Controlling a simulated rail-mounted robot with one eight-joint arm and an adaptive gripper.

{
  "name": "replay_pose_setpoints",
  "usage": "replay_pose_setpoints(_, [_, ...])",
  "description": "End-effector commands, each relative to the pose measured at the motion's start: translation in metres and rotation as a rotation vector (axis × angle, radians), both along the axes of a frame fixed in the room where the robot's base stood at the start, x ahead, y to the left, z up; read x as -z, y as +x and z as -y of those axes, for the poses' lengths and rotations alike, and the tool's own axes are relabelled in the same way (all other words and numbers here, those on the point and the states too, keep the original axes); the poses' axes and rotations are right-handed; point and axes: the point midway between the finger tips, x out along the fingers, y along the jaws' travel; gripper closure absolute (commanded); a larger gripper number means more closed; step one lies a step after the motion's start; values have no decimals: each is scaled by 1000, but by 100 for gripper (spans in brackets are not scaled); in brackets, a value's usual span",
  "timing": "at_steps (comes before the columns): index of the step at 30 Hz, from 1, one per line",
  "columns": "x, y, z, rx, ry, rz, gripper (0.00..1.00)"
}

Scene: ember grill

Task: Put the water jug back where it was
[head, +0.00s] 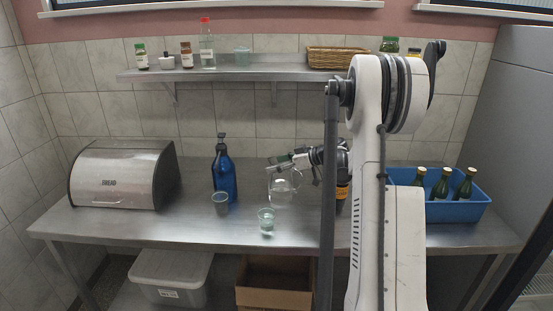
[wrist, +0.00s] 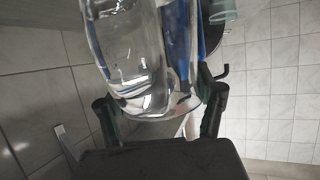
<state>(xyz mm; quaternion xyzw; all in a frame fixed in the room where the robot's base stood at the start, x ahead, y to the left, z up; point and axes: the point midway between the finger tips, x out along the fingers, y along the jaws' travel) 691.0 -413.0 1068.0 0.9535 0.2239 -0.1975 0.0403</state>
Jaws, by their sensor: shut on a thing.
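The water jug (head: 284,190) is a clear rounded glass vessel over the middle of the steel counter. It also fills the upper middle of the wrist view (wrist: 130,50), between the two fingers. My gripper (head: 303,160) comes in from the right at the jug's upper part and is shut on it; the fingers (wrist: 160,108) show on both sides of the glass. The jug looks about upright in the head view. I cannot tell whether its base touches the counter.
A clear glass (head: 266,222) stands in front of the jug. A grey cup (head: 220,203) and a blue bottle (head: 224,178) stand to its left, then a bread bin (head: 120,178). A blue crate (head: 455,211) with green bottles is at right. A shelf (head: 270,73) hangs above.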

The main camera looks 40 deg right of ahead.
Motion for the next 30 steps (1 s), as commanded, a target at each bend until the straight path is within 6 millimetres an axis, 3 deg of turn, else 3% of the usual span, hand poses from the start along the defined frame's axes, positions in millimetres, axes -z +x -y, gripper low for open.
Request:
replay_pose_setpoints(4, [10,0,0,0,2,1,88])
replay_pose_setpoints(16, [14,0,0,0,2,1,88])
replay_pose_setpoints(17, [15,0,0,0,0,0,29])
replay_pose_setpoints(21, [14,0,0,0,0,0,11])
replay_pose_setpoints(30, [13,0,0,0,0,0,11])
